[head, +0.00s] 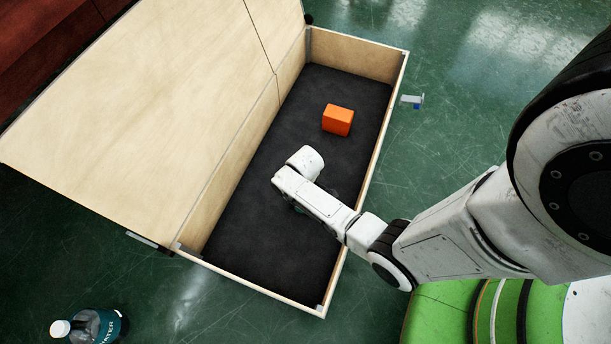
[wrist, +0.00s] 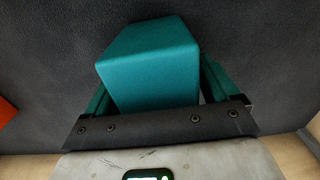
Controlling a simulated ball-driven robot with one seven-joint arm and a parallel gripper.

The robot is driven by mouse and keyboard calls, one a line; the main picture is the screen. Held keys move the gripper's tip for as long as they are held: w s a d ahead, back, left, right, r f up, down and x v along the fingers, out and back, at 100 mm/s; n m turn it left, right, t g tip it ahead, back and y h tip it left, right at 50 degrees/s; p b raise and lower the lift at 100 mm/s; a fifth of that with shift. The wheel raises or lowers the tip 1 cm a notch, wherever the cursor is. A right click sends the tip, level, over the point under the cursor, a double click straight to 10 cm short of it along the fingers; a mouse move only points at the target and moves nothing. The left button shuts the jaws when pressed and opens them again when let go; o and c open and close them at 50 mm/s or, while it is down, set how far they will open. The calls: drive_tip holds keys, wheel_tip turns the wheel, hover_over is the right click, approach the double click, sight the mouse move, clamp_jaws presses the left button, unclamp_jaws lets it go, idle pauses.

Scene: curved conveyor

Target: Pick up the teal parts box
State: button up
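The teal parts box (wrist: 150,62) fills the middle of the wrist view, on the dark floor of a wooden crate. My gripper (wrist: 153,80) is over it, with one green finger on the left of the box and one on the right. A thin gap shows between the box and the right finger, so the gripper looks open around the box. The lower ends of the fingers are partly hidden by the box. In the head view my wrist covers the box and the fingers.
An orange box (head: 338,120) lies farther back in the same crate (head: 386,125). The crate's wooden walls stand around the dark floor, and a large wooden panel (head: 140,110) slopes off its left side.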

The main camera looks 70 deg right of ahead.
drive_tip(key=c, duration=1.1)
drive_tip(key=shift+c, duration=0.2)
